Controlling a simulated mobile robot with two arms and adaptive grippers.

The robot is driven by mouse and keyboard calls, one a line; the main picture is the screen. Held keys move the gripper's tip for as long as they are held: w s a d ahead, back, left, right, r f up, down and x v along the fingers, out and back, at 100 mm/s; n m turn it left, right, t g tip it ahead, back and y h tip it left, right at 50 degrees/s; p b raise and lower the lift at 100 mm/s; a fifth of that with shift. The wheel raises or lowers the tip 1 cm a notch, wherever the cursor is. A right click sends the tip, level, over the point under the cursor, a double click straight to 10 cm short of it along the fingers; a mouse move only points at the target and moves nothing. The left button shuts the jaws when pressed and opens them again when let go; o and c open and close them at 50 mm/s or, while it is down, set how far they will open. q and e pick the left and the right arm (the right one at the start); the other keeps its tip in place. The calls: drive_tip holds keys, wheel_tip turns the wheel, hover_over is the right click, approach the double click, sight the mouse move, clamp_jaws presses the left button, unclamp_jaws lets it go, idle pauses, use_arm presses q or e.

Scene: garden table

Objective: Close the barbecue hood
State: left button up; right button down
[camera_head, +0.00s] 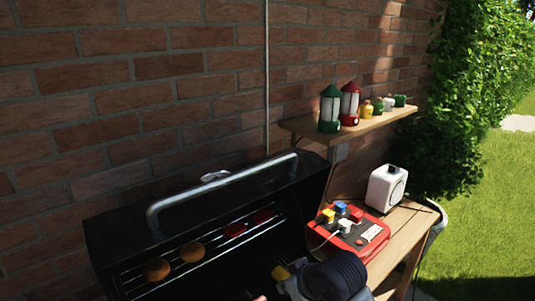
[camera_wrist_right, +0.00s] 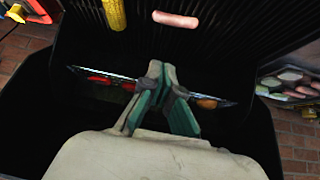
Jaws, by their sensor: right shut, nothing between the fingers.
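The black barbecue (camera_head: 105,240) stands against the brick wall with its hood (camera_head: 318,180) raised. The hood's silver bar handle (camera_head: 222,186) runs along its upper edge. Buns (camera_head: 192,251) and red pieces of food (camera_head: 236,229) lie on a wire rack inside. My right gripper (camera_head: 290,286) is low over the barbecue opening, below the handle and apart from it. In the right wrist view its green fingertips (camera_wrist_right: 160,72) are together and empty, with the rack behind them. My left gripper is not in view.
A yellow piece (camera_wrist_right: 114,14) and a pink sausage (camera_wrist_right: 175,20) lie on the ridged grate. A red box (camera_head: 350,237) and white radio (camera_head: 386,188) stand on the wooden side table (camera_head: 408,225). Lanterns (camera_head: 330,108) stand on a wall shelf (camera_head: 375,122). Lawn is at right.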

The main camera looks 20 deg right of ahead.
drive_tip(key=w+d+r+t+y, duration=0.1)
drive_tip(key=w+r, duration=0.3)
drive_tip(key=r, duration=0.7)
drive_tip(key=w+d+r+t, duration=0.15)
drive_tip(key=w+r, duration=0.25)
drive_tip(key=r, duration=0.7)
drive_tip(key=w+d+r+t+y, duration=0.15)
drive_tip(key=w+r, duration=0.25)
drive_tip(key=r, duration=0.6)
drive_tip(key=p, duration=0.5)
hover_over(268, 161)
drive_tip(key=w+a, duration=0.1)
drive_tip(key=w, duration=0.1)
wheel_tip(268, 161, down, 4)
drive_tip(key=shift+s+d+f+n+p, duration=0.15)
drive_tip(key=shift+s+f+n+p, duration=0.15)
drive_tip(key=shift+f, duration=0.25)
drive_tip(key=shift+s+d+f+n+p, duration=0.1)
drive_tip(key=shift+s+f+p, duration=0.1)
drive_tip(key=shift+f+p, duration=0.25)
drive_tip(key=shift+s+d+f, duration=0.25)
drive_tip(key=shift+s+f, duration=0.2)
drive_tip(key=shift+s, duration=0.1)
drive_tip(key=shift+w+a+f, duration=0.1)
drive_tip(key=shift+w+f, duration=0.05)
